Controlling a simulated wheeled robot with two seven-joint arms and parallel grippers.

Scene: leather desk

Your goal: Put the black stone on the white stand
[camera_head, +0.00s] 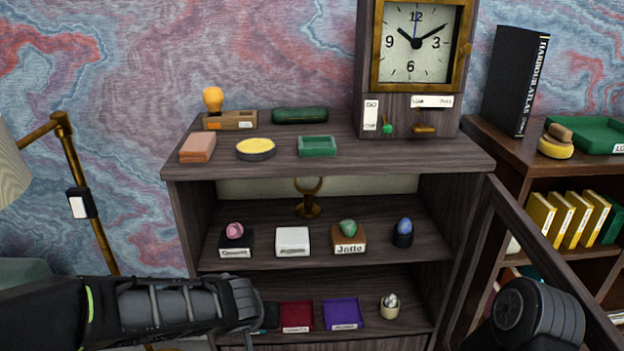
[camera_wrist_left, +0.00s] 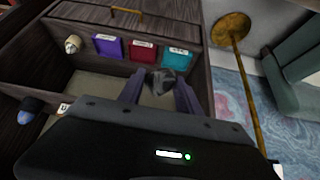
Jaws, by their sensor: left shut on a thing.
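A dark grey-black stone (camera_wrist_left: 165,82) sits between the two fingers of my left gripper (camera_wrist_left: 158,88) in the left wrist view. The gripper is shut on it. In the head view, my left arm reaches in from the left to the front of the lower shelf, and I cannot make out the stone or the fingertips there. The white stand (camera_head: 292,241) is on the middle shelf, with no stone on it; it is up and to the right of the arm's end. My right gripper's fingers do not show.
Stands with a pink stone (camera_head: 235,231), a green stone (camera_head: 347,228) and a blue stone (camera_head: 403,226) flank the white stand. Red (camera_head: 296,316) and purple (camera_head: 341,313) pads lie below. An open door (camera_head: 484,240) is at right; a lamp (camera_head: 85,190) at left.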

